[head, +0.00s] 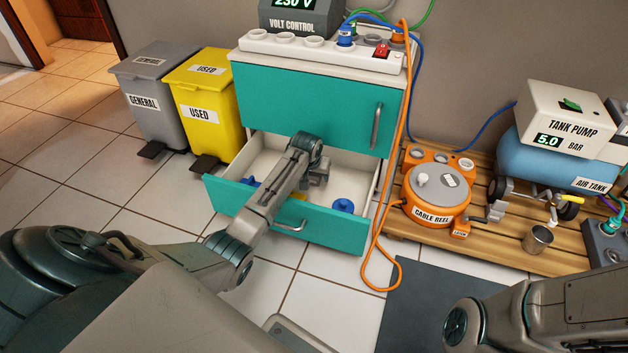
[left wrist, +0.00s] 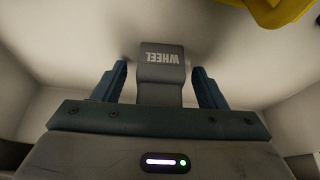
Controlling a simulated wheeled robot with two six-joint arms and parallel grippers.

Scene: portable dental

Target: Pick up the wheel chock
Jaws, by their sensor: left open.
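The wheel chock (left wrist: 162,68) is a dark grey block lettered "WHEEL" in the left wrist view. It lies inside the open lower drawer (head: 262,152) and stands between the two blue fingers of my left gripper (left wrist: 160,85). The fingers are apart, with a visible gap on each side of the chock. In the head view my left gripper (head: 316,178) reaches down into the drawer, and the arm and gripper hide the chock. My right gripper is out of view; only part of the right arm shows at the lower right.
The drawer also holds a blue item (head: 343,205) at right, another blue one at left and something yellow (left wrist: 270,8). The teal upper drawer front (head: 310,103) stands close above. An orange cable (head: 392,170) hangs at the cabinet's right side. Bins stand at left.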

